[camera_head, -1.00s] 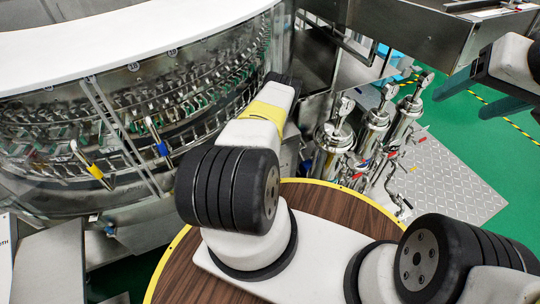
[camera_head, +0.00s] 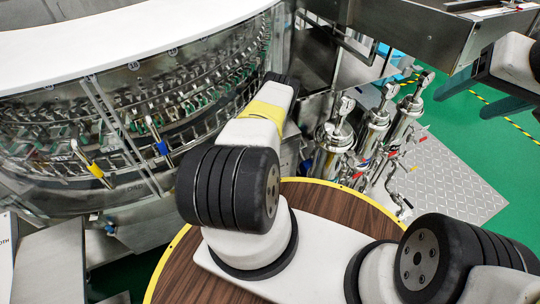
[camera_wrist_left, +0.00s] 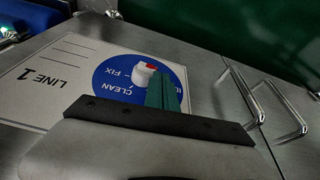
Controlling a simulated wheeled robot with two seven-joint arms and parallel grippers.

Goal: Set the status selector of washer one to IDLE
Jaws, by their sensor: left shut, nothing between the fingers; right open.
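The status selector is a small white knob (camera_wrist_left: 141,75) with a red mark, on a blue disc (camera_wrist_left: 112,72) in the left wrist view. The disc sits on a pale plate (camera_wrist_left: 50,85) reading LINE 1, upside down in this view. CLEAN and FIX show on the disc; a label at its right edge is partly covered. My left gripper (camera_wrist_left: 161,90) is shut and empty, its green fingers just right of the knob; I cannot tell whether they touch. In the head view it is hidden beyond my left arm. My right gripper (camera_head: 480,92) is open and empty at upper right.
The round washer (camera_head: 130,120) with clear walls fills the left of the head view. Several steel cylinders (camera_head: 375,130) stand right of my left arm. Metal handles (camera_wrist_left: 275,108) stick out right of the plate in the wrist view. Green floor (camera_head: 500,140) is clear at right.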

